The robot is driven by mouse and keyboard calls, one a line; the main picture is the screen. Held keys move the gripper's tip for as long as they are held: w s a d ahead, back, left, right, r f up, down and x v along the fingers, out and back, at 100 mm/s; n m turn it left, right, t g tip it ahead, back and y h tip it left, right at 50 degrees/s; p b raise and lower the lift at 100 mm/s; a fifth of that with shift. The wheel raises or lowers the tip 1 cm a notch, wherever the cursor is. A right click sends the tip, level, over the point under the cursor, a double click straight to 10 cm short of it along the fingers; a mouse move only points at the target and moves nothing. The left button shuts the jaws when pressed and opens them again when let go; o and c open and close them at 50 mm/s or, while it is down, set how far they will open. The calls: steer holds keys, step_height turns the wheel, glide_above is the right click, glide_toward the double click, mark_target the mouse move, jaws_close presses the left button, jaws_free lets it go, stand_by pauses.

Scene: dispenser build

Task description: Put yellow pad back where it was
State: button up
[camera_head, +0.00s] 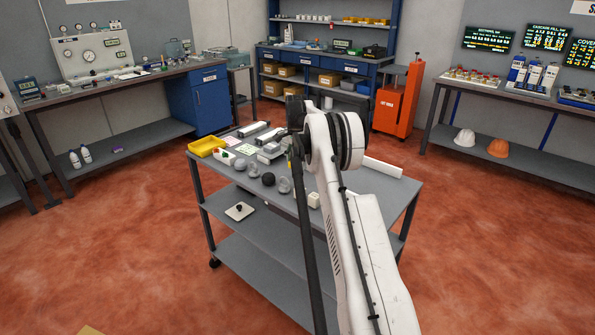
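I cannot pick out a yellow pad for certain. A small pale yellow-green flat piece (246,150) lies on the top of the grey cart (380,184), close to a yellow tray (206,146) at the cart's left corner. My arm reaches over the cart from the front and covers the middle of its top. My gripper is hidden behind my own arm or too small to make out, so its fingers and anything in them cannot be seen.
Several small grey, dark and white pieces (268,179) line the cart's front edge. A white bar (384,167) lies at its right rear. Benches stand left and right, with a blue shelf bench (330,66) and orange cabinet (398,98) behind. The red floor around the cart is mostly clear.

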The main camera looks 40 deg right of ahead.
mark_target(298, 176)
steer(key=shift+w+d+f, duration=0.1)
steer(key=shift+d+f, duration=0.1)
steer(key=shift+d, duration=0.15)
steer(key=shift+f, duration=2)
steer(key=o, duration=1)
